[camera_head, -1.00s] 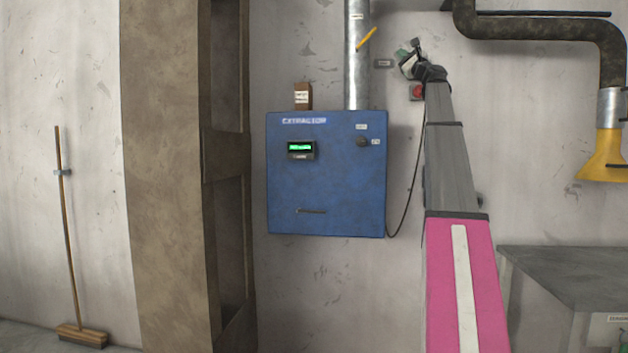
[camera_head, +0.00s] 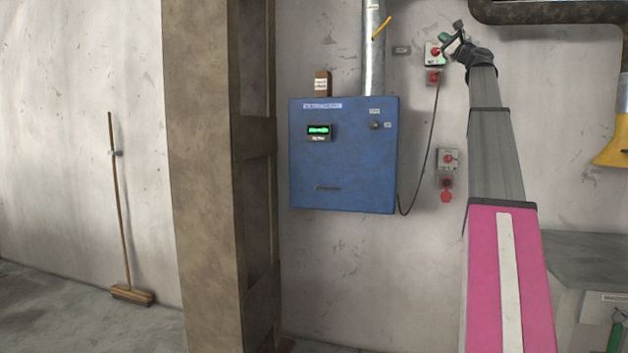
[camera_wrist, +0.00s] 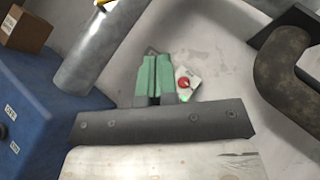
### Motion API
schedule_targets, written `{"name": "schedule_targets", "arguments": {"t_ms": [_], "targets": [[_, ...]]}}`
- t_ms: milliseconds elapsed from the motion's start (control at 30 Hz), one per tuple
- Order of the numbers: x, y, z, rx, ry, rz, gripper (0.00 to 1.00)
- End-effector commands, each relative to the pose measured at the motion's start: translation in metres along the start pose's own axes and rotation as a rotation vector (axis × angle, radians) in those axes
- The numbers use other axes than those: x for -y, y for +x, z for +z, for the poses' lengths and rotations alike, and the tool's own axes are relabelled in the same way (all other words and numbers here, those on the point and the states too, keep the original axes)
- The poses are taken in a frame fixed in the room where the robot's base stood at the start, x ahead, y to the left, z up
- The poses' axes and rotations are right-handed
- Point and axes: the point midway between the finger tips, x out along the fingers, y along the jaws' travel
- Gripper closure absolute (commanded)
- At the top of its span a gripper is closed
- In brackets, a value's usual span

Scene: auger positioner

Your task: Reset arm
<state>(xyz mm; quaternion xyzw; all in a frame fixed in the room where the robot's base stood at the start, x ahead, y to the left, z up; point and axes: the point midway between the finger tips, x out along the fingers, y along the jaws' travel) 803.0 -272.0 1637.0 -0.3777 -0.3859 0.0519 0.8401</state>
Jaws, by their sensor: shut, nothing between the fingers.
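My gripper (camera_head: 446,38) is at the end of my raised arm, in front of the wall at the upper right of the head view. In the wrist view its green fingers (camera_wrist: 154,77) are together with nothing between them. Just beside the fingers in that view is a switch box with a red button (camera_wrist: 186,84); it also shows behind the gripper in the head view (camera_head: 434,54). I cannot tell whether the fingers touch it.
The blue extractor cabinet (camera_head: 343,165) hangs left of my arm, with a metal duct (camera_head: 374,65) above it. Another red-button box (camera_head: 447,160) is lower on the wall. A brown pillar (camera_head: 207,180) and a broom (camera_head: 131,294) stand left. A dark pipe (camera_head: 560,12) runs upper right.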

Motion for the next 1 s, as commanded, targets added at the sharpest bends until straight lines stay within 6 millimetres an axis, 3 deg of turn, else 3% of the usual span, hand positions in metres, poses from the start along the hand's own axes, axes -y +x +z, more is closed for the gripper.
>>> {"name": "schedule_targets", "arguments": {"t_ms": [333, 567, 767, 1000], "targets": [[-0.061, -0.018, -0.032, -0.044, -0.062, 0.081, 1.00], [-0.131, -0.042, -0.065, -0.088, -0.133, 0.183, 1.00], [-0.236, -0.084, -0.106, -0.136, -0.234, 0.348, 1.00], [-0.373, -0.151, -0.146, -0.169, -0.366, 0.594, 1.00]]}}
